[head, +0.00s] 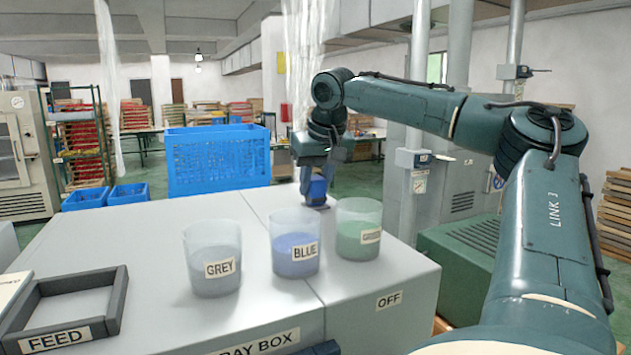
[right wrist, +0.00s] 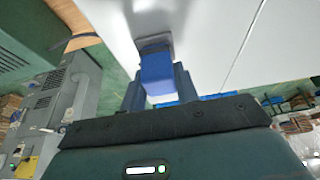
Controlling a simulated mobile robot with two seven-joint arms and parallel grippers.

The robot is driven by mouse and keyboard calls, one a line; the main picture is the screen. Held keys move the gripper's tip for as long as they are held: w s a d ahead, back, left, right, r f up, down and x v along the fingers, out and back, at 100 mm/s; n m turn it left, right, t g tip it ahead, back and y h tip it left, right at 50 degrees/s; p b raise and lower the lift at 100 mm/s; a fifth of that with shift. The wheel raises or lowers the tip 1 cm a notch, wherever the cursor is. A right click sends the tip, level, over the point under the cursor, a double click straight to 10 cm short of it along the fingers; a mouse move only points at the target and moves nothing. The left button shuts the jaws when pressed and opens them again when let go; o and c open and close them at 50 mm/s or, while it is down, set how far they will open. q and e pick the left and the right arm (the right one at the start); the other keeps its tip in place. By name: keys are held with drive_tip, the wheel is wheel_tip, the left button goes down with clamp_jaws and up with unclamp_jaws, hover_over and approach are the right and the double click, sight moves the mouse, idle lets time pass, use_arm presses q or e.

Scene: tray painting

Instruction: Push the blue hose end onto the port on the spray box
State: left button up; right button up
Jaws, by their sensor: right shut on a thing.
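The spray box (head: 150,235) is the large pale grey box with a partly cut-off "...RAY BOX" label on its front. My right gripper (head: 316,190) is at its far side, behind the cups, pointing down. It is shut on a blue block-like piece, which I take to be the blue hose end (right wrist: 157,76). In the right wrist view the piece sits between the two fingers, with a grey part at its far end close to the pale surface. I cannot tell whether it touches. No port or hose can be made out clearly. My left gripper is out of view.
Clear cups labelled GREY (head: 213,260), BLUE (head: 296,243) and one with green contents (head: 358,230) stand on the box, nearer than the gripper. A dark FEED frame (head: 118,300) lies at the left. A blue crate (head: 218,160) stands behind.

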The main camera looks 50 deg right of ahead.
drive_tip(key=o, duration=1)
drive_tip(key=shift+o, duration=0.4)
drive_tip(key=shift+f, duration=0.1)
drive_tip(key=o, duration=0.4)
drive_tip(key=shift+r, duration=3.05)
